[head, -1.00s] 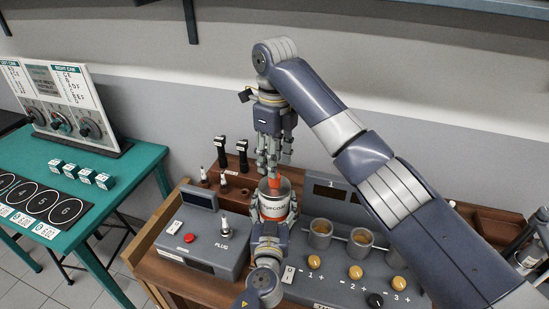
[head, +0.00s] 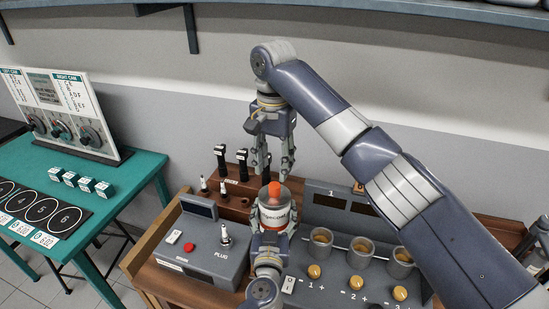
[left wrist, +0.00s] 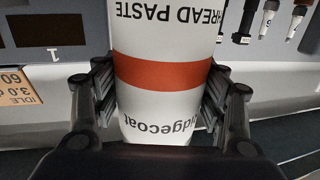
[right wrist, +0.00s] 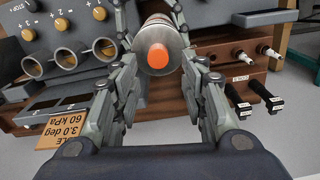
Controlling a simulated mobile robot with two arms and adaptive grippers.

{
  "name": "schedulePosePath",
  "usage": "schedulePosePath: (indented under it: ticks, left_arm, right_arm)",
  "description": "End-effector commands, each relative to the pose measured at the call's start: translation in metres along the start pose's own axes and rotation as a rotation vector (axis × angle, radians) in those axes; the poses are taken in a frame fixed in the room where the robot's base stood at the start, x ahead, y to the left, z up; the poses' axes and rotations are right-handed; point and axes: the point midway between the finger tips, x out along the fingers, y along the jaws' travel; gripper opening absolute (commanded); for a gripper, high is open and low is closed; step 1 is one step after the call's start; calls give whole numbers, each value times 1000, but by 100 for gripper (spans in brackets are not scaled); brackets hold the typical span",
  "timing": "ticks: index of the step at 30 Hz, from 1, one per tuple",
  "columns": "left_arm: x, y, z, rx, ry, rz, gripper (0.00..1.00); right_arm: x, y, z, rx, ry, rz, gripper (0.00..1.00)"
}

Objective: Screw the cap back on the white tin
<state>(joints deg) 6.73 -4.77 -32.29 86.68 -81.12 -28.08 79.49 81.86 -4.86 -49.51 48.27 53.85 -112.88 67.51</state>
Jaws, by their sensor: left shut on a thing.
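The white tin (head: 273,217), with an orange band and dark lettering, is upright in my left gripper (head: 270,238). The left wrist view shows the fingers shut on both sides of the tin (left wrist: 165,105). The orange cap (head: 274,189) sits at the middle of the tin's top; how tightly it is seated cannot be told. My right gripper (head: 273,170) points down just above the cap, its fingers apart and empty. In the right wrist view the cap (right wrist: 158,56) shows clear between the open fingers.
A grey box marked PLUG (head: 205,245) stands left of the tin. A grey panel with cups and yellow knobs (head: 355,284) is at the right. Black coils (head: 242,160) and spark plugs stand in a wooden rack behind. A teal table (head: 110,195) is at the far left.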

Motion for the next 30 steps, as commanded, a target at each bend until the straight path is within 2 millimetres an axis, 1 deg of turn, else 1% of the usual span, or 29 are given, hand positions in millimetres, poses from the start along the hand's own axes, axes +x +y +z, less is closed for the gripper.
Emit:
schedulePosePath:
  ticks: [3,12,21,25,30]
  left_arm:
    - [0,0,1,0,-2,0,0]
    - [0,0,1,0,-2,0,0]
    - [0,0,1,0,-2,0,0]
    - [0,0,1,0,-2,0,0]
    - [0,0,1,0,-2,0,0]
  right_arm:
    - [-2,0,0,-232,0,0,40]
    - [-6,1,-1,-826,-2,1,40]
    - [-10,2,-1,-1385,-3,-1,40]
    - [-11,2,-1,-1555,-5,-1,40]
    - [-12,2,-1,-1672,-6,-2,40]
